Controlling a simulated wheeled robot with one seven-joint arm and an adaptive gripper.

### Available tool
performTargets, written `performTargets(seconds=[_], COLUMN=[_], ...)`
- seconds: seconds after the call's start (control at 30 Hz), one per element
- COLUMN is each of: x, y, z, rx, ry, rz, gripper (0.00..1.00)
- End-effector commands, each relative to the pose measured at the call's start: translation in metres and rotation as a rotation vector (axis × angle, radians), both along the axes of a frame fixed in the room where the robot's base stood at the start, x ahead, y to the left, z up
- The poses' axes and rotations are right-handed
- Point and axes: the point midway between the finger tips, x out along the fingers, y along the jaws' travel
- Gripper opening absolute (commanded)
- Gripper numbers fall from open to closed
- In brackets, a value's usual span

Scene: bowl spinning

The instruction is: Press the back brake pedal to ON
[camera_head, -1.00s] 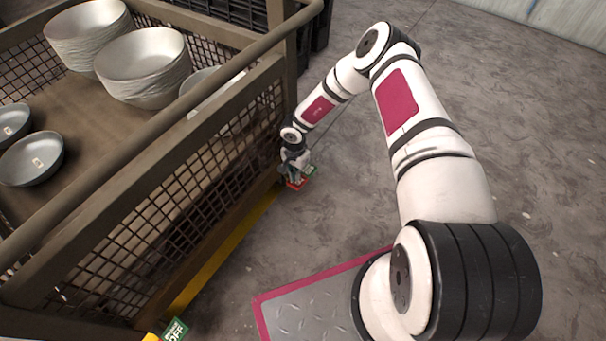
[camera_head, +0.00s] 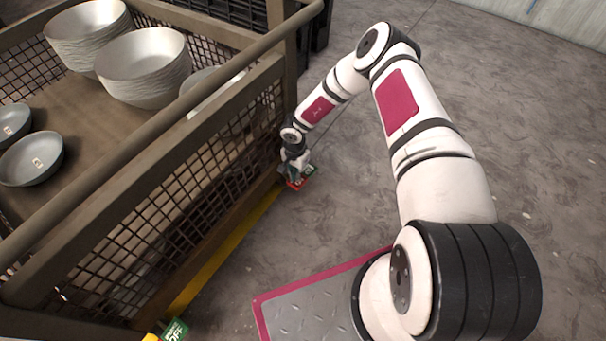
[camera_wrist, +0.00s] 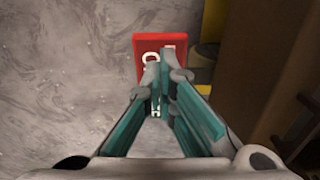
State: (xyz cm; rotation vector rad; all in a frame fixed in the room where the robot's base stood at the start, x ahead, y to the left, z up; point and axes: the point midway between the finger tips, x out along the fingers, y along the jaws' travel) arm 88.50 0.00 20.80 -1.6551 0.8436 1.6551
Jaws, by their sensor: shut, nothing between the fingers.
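The back brake pedal shows a red plate with white lettering (camera_wrist: 170,42) in the wrist view, just beyond my fingertips.
The mesh-sided cart (camera_head: 150,165) stands left of my arm and holds stacked bowls (camera_head: 150,75). A green OFF pedal (camera_head: 174,330) is at its near corner. A yellow strip (camera_head: 215,258) runs along its base. The floor (camera_head: 530,150) at right is clear.

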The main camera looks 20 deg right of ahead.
Motion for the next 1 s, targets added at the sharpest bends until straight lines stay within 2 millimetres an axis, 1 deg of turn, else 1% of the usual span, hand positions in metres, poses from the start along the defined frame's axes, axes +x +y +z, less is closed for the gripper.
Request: performTargets(seconds=[1.0], x=[0.000], y=[0.000], z=[-0.014], rx=[0.000], ry=[0.000], rz=[0.000], gripper=[0.00])
